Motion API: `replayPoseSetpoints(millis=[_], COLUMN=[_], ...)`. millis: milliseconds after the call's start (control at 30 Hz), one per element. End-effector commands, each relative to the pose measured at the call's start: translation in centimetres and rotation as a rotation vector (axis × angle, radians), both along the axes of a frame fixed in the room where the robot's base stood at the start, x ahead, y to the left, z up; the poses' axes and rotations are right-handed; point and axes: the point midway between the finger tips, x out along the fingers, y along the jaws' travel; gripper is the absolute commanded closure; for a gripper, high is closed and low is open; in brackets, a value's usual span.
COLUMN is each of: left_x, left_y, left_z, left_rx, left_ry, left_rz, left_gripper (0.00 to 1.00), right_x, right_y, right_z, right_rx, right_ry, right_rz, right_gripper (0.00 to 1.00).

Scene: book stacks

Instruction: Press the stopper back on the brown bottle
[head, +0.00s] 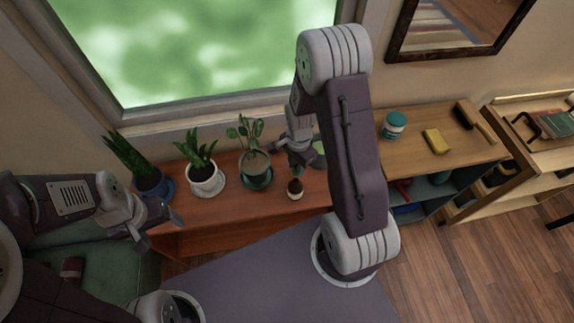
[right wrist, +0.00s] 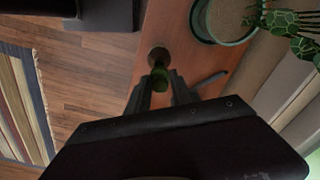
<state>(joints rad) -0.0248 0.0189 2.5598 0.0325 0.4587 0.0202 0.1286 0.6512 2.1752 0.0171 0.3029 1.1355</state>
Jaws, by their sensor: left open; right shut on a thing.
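The small brown bottle (head: 295,189) stands upright near the front edge of the reddish wooden shelf top, with a pale band low on it. My right gripper (head: 297,168) is just above it, pointing down. In the right wrist view the right gripper (right wrist: 161,88) is shut on a small green stopper (right wrist: 161,76). The brown bottle (right wrist: 158,56) shows just beyond the stopper, nearly in line with it. I cannot tell whether the two touch. My left gripper (head: 157,226) is open and empty at the left, away from the bottle.
Potted plants in a blue pot (head: 154,184), a white pot (head: 206,183) and a green pot (head: 257,176) stand left of the bottle. A teal jar (head: 394,123), a yellow sponge (head: 437,141) and a brush (head: 474,120) lie on the lighter shelf to the right.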

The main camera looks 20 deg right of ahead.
Motion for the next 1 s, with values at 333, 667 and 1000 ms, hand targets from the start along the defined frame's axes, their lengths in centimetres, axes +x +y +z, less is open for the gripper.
replayPoseSetpoints(millis=[333, 667, 1000], left_x=[0.0, 0.0, 0.0], left_y=[0.0, 0.0, 0.0], left_z=[-1.9, -5.4, -5.8], left_rx=[0.0, 0.0, 0.0], left_ry=[0.001, 0.001, 0.0], left_rz=[0.0, 0.0, 0.0], left_gripper=[0.28, 0.28, 0.28], right_x=[0.0, 0.0, 0.0], right_y=[0.1, 0.1, 0.1], right_z=[-1.9, -5.7, -6.5], right_rx=[0.0, 0.001, 0.0], right_ry=[0.0, 0.001, -0.001], right_rz=[0.002, 0.002, 0.002], right_gripper=[1.0, 1.0, 1.0])
